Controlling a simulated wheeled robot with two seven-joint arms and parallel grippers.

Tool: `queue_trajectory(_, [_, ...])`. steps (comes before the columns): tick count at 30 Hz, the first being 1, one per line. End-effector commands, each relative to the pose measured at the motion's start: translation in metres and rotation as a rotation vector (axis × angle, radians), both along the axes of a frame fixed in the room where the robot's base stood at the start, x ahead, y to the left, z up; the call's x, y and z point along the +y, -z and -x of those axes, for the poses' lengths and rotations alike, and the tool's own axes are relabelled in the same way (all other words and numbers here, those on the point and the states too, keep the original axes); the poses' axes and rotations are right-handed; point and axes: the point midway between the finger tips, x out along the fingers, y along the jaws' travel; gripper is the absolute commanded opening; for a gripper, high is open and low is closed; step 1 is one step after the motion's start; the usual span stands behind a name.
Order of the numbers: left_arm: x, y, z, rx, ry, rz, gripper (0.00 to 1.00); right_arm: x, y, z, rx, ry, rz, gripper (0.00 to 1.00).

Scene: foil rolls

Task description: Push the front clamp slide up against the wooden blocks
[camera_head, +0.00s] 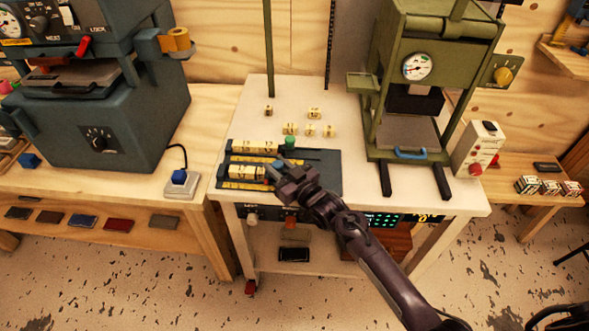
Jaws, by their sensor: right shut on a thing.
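A dark tray (325,178) lies on the front of the white table with rows of pale wooden blocks in it. The rear row of blocks (253,146) lies left of a green knob (290,143). My left gripper is not in view.
Several loose letter blocks (311,130) lie behind the tray on the white table (345,110). A green press (420,85) stands to the right, beside a white control box (478,150). A dark blue machine (110,115) stands on the left bench.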

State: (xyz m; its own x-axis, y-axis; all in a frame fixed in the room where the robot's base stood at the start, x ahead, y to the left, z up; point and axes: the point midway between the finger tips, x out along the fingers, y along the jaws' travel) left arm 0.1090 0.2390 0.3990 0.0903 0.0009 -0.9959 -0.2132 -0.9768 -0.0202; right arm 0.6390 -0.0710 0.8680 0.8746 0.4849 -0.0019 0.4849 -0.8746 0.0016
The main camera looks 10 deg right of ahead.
Motion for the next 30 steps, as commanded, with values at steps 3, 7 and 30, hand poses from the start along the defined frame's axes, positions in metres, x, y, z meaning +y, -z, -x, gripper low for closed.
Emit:
queue_trajectory(3, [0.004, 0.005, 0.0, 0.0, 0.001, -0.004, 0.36, 0.013, 0.002, -0.004, 0.0, -0.001, 0.001, 0.0])
queue_trajectory(7, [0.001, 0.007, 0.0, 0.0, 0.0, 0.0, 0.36, 0.02, 0.001, -0.006, 0.0, 0.001, 0.001, 0.0])
queue_trajectory(30, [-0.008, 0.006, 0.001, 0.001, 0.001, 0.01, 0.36, 0.021, 0.001, -0.006, 0.001, 0.001, 0.003, 0.49])
